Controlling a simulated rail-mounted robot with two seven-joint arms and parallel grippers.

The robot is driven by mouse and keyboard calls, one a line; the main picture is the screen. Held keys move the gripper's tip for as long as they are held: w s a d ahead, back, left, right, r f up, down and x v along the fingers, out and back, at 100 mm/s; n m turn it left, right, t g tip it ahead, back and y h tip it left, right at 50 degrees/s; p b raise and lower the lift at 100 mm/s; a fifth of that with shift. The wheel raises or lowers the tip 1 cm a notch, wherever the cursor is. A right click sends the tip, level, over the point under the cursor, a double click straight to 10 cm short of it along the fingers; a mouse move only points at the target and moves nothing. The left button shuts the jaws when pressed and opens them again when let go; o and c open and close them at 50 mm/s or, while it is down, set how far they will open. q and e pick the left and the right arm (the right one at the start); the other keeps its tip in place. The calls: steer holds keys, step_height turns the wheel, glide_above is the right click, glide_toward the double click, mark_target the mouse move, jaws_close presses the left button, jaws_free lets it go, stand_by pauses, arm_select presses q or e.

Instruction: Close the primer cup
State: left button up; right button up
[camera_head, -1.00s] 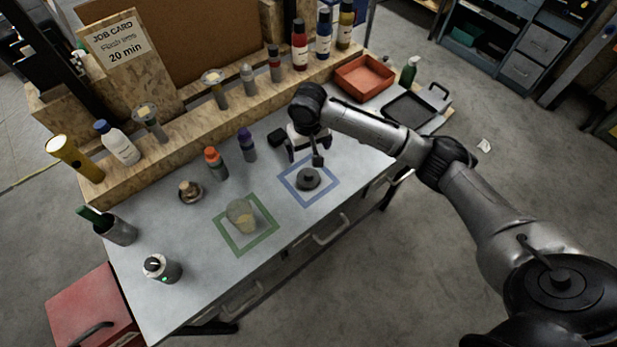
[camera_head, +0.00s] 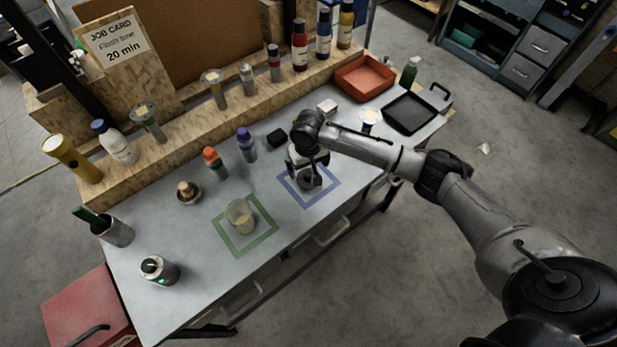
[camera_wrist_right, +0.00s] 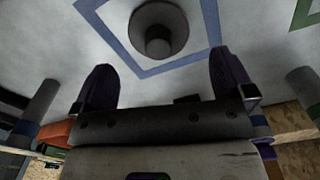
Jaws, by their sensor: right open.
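The primer cup (camera_head: 241,217) is a small translucent cup with pale yellowish contents. It stands uncovered inside the green square outline on the bench. A dark grey round lid with a knob (camera_wrist_right: 158,28) lies inside the blue square outline (camera_head: 325,196). My right gripper (camera_head: 311,178) is over the blue square and partly hides the lid in the head view. In the right wrist view the gripper (camera_wrist_right: 164,76) is open and empty, and the lid shows ahead of its two dark fingers, apart from them. My left gripper is not in view.
An orange-capped bottle (camera_head: 214,162), a purple-capped bottle (camera_head: 246,146) and a dark block (camera_head: 277,138) stand behind the squares. A grey canister (camera_head: 159,270) is at the front left. A red tray (camera_head: 364,78) and a black tray (camera_head: 409,113) are at the right.

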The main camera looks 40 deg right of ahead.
mark_target(308, 172)
step_height(308, 172, down, 4)
steer(key=shift+w+d+f+b, duration=0.1)
steer(key=shift+f+b, duration=0.1)
steer(key=shift+b, duration=0.25)
steer(key=shift+f, duration=0.35)
steer(key=c, duration=0.8)
